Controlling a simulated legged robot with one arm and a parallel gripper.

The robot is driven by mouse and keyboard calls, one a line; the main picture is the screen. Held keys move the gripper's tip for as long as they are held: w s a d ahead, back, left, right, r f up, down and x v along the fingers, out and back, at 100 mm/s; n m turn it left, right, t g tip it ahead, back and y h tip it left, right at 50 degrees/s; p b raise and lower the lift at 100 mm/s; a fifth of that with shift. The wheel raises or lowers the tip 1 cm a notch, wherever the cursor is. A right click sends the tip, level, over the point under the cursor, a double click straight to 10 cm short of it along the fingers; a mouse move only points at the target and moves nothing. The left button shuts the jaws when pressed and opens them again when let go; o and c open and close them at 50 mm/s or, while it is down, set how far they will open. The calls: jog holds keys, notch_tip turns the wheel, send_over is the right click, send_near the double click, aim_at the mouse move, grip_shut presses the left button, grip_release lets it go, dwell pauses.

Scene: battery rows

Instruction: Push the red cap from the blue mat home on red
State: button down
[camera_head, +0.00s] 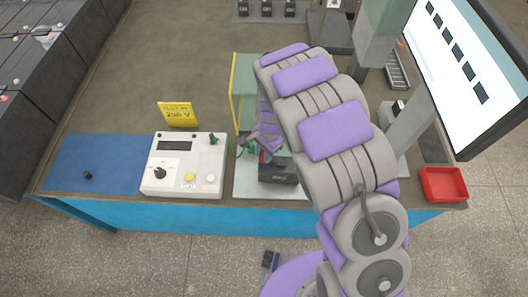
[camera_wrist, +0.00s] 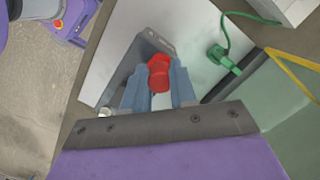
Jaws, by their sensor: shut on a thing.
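The red cap (camera_wrist: 159,74) is between the two blue-grey fingers of my gripper (camera_wrist: 157,88) in the wrist view, and the gripper is shut on it. The dark battery (camera_wrist: 145,50) lies right under the cap. I cannot tell whether the cap touches its post or sits above it. In the head view the battery (camera_head: 279,174) stands on a pale plate, with my gripper (camera_head: 263,152) over its far left part. The blue mat (camera_head: 110,150) lies at the left end of the bench, with a small black cap (camera_head: 87,175) on it.
A white meter box (camera_head: 184,180) stands between mat and plate, with a yellow sign (camera_head: 178,114) behind it. A green clip (camera_wrist: 222,60) with a cable is close to my gripper. A green panel (camera_head: 244,90) stands behind. A red tray (camera_head: 443,184) is at right.

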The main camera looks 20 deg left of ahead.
jog(key=shift+f, duration=0.4)
dwell(0.5)
jog(key=shift+c, duration=1.7)
grip_release()
jog(key=shift+r, duration=0.2)
jog(key=shift+r+p, duration=1.85)
jog(key=shift+r, duration=1.5)
